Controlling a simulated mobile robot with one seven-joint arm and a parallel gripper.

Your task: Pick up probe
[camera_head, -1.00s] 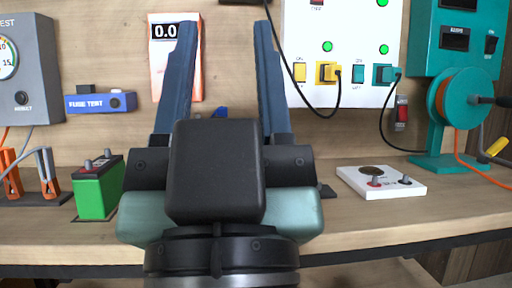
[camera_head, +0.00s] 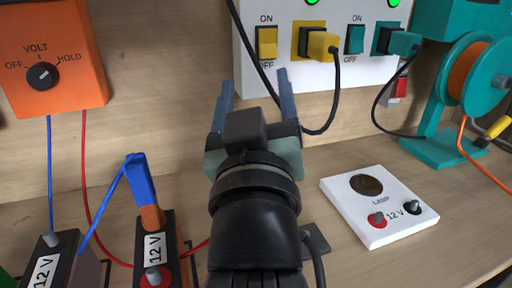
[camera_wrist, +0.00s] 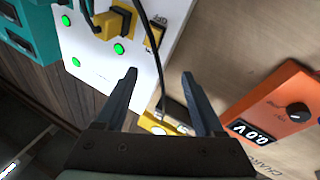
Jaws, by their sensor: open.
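A blue piece (camera_head: 140,180) that looks like the probe stands tilted at the left in the head view. A blue lead joins it, and its lower end meets an orange part (camera_head: 152,216) on a black block marked 12 V (camera_head: 154,246). My gripper (camera_head: 255,78) is open and empty, to the right of the blue piece and apart from it. In the wrist view my fingers (camera_wrist: 159,74) are spread wide. A yellow item (camera_wrist: 158,124) shows between them lower down; I cannot tell what it is. I cannot make out the blue piece in the wrist view.
An orange meter (camera_head: 52,60) with a dial hangs at the upper left. A white panel (camera_head: 290,82) with plugs and switches is behind my gripper. A white lamp unit (camera_head: 376,212) and a teal reel stand (camera_head: 430,148) are at the right. Black cords hang near my fingers.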

